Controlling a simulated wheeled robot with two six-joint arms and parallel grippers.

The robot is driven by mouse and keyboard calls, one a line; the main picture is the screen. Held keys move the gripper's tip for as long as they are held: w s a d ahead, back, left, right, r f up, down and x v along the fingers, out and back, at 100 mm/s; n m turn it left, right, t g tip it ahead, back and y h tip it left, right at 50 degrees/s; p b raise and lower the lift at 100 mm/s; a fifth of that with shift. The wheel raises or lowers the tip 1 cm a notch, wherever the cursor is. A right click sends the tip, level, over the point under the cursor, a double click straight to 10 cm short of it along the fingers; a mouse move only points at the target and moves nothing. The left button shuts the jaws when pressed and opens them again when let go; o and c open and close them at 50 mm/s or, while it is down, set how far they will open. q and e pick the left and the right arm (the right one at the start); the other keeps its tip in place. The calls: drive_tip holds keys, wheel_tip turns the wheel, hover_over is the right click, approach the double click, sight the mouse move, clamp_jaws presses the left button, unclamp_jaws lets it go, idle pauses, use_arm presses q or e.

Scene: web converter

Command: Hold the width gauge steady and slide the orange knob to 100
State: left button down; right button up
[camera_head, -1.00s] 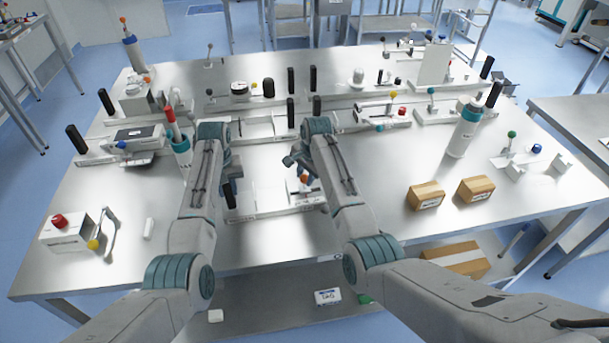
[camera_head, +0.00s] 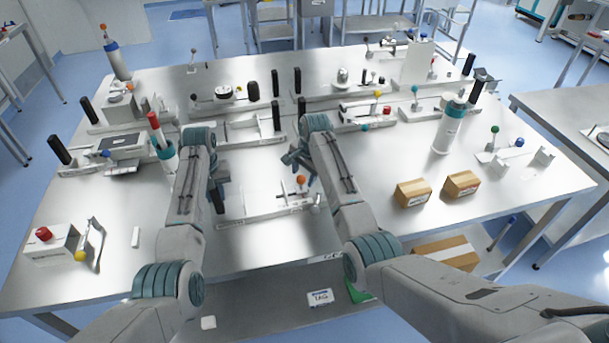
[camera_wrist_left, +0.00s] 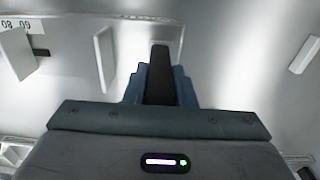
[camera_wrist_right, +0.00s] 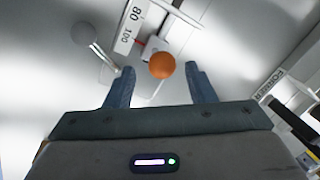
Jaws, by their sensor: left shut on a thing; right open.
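The white width gauge (camera_head: 262,216) lies on the steel table between my arms, with a scale along it. My left gripper (camera_head: 216,192) is shut on the black upright handle at its left end; that handle (camera_wrist_left: 160,75) shows between the blue fingers in the left wrist view. The orange knob (camera_head: 301,180) stands up on the gauge's right part. My right gripper (camera_wrist_right: 161,72) is open, and the knob (camera_wrist_right: 161,65) appears between its fingertips, apart from both. A red pointer (camera_wrist_right: 140,42) sits close to the 100 mark; its exact reading is unclear.
A grey ball-ended part (camera_wrist_right: 83,33) is left of the knob in the right wrist view. Two cardboard boxes (camera_head: 413,193) stand to the right. A button box (camera_head: 52,244) is at the left.

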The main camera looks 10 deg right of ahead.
use_arm(q)
drive_tip(key=shift+s+a+f, duration=0.15)
drive_tip(key=shift+s+f, duration=0.1)
drive_tip(key=shift+f, duration=0.3)
use_arm(e)
drive_tip(key=v, duration=1.1)
drive_tip(key=shift+s, duration=0.2)
use_arm(q)
drive_tip(key=shift+w+r, duration=0.15)
drive_tip(key=shift+r, duration=0.15)
use_arm(e)
drive_tip(key=shift+w+d, duration=0.1)
drive_tip(key=shift+w, duration=0.05)
use_arm(q)
drive_tip(key=c, duration=1.5)
unclamp_jaws()
drive_tip(key=o, duration=0.4)
drive_tip(key=shift+w, duration=0.1)
drive_tip(key=shift+w+r, duration=0.1)
use_arm(e)
drive_tip(key=shift+w, duration=0.15)
use_arm(q)
wheel_tip(320, 180, up, 12)
use_arm(e)
drive_tip(key=shift+f, duration=0.1)
